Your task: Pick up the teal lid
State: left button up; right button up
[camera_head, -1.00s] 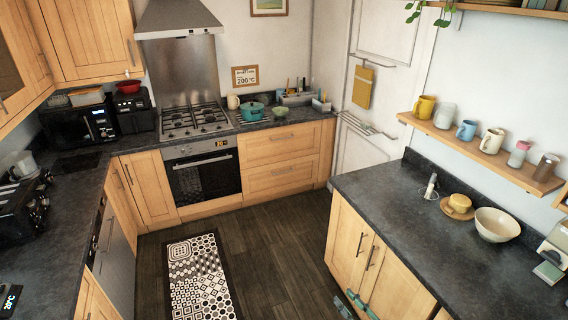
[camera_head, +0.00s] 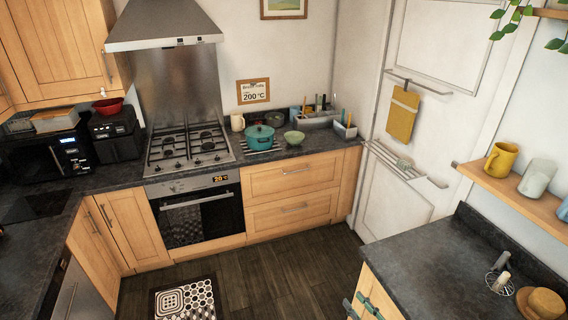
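The teal lid (camera_head: 258,131) sits on top of a teal pot (camera_head: 259,144). The pot stands on a striped rack or mat on the far counter, just right of the gas hob. My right gripper (camera_head: 361,305) shows small at the bottom edge, in front of the right-hand cabinet. Its fingers look spread apart, with nothing seen between them. It is far from the lid, near me and to the right. My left gripper is not in view.
A grey caddy (camera_head: 316,119) stands further right. The hob (camera_head: 188,148) is left of the pot. The dark floor (camera_head: 270,280) is clear apart from a patterned mat (camera_head: 186,300). The right counter (camera_head: 440,262) juts in.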

aim_at(254, 130)
jog(key=i, duration=3.95)
jog(key=u, duration=1.25)
